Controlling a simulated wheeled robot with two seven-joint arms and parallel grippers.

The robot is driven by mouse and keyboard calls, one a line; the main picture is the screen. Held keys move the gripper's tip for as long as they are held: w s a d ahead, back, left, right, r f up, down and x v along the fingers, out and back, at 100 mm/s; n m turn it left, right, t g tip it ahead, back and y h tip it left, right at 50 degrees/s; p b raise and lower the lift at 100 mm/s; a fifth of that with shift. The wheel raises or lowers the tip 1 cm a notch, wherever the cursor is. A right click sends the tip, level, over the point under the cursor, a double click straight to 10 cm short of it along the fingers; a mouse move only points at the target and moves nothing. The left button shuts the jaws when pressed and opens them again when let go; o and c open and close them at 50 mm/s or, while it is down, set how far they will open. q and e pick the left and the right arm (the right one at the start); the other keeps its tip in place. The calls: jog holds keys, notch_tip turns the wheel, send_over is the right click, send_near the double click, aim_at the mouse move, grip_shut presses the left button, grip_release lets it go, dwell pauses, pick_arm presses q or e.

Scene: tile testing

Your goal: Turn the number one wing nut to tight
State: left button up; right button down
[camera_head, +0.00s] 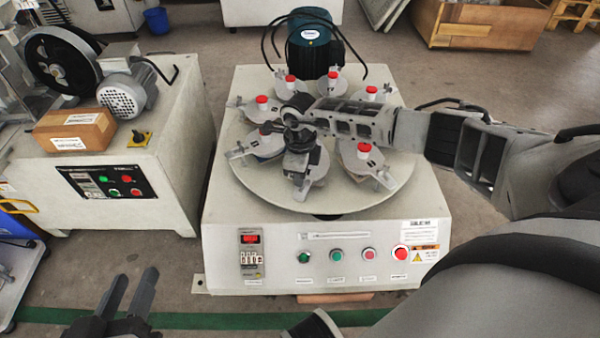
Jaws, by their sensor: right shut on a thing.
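The round turntable (247,187) carries a ring of several grey clamp holders, most with a red-topped knob, such as the front-right holder (372,170). The front holder (313,172) stands under my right gripper, and its top is hidden. My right gripper (300,140) reaches in from the right over the turntable and is shut at the top of this front holder, apparently on its wing nut. The wing nut itself and any number on it cannot be made out. My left gripper (134,285) is at the bottom left, away from the machine, with its two fingers apart and empty.
The machine's front panel (325,262) has buttons and a red switch. A dark green motor (313,45) stands behind the turntable. Another machine (130,205) with a cardboard box (74,130) is at left. A wooden crate (480,22) is at the back right.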

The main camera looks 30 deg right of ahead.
dwell(0.3)
jog(key=c, duration=1.6)
grip_release()
jog(key=shift+o, duration=0.2)
